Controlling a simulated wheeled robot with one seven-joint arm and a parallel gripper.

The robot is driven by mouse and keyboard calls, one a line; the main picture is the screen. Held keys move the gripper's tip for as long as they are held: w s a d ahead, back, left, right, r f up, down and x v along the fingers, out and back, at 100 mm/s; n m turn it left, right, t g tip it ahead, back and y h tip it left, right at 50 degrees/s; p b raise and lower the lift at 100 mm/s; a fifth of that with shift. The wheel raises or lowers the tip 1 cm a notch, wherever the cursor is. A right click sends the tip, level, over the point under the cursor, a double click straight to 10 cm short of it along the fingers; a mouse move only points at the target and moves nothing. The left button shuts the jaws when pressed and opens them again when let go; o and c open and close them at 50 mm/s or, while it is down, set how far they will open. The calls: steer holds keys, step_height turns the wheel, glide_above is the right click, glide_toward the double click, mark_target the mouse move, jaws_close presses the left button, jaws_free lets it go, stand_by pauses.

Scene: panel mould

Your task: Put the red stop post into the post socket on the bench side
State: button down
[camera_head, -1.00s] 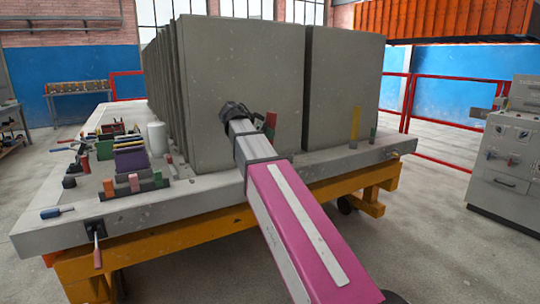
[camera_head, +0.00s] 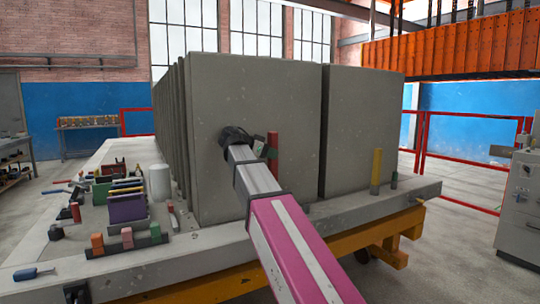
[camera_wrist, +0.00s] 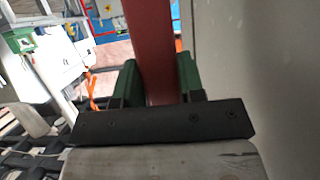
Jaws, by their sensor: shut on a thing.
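The red stop post (camera_head: 272,146) stands about upright in front of the large grey panel, beside the end of my arm. In the wrist view the post (camera_wrist: 158,45) runs between the two green fingers of my gripper (camera_wrist: 158,84), which is shut on it. In the head view my gripper (camera_head: 261,150) is small and partly hidden by its own wrist. I cannot pick out the post socket for certain; a dark fitting (camera_head: 77,292) shows on the bench's front edge at the lower left.
Upright grey panels (camera_head: 255,100) fill the middle of the bench (camera_head: 190,262). Coloured blocks, a white cylinder (camera_head: 160,182) and tools crowd the left. A grey cabinet (camera_head: 525,215) stands far right.

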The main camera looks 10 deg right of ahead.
mark_target(270, 167)
steer(key=shift+f, duration=5.95)
steer(key=c, duration=0.6)
jaws_free()
steer(key=shift+c, duration=0.2)
steer(key=shift+a, duration=0.1)
steer(key=v, duration=1)
steer(key=shift+a+r, duration=0.2)
steer(key=shift+a, duration=0.05)
steer(key=shift+s, duration=0.2)
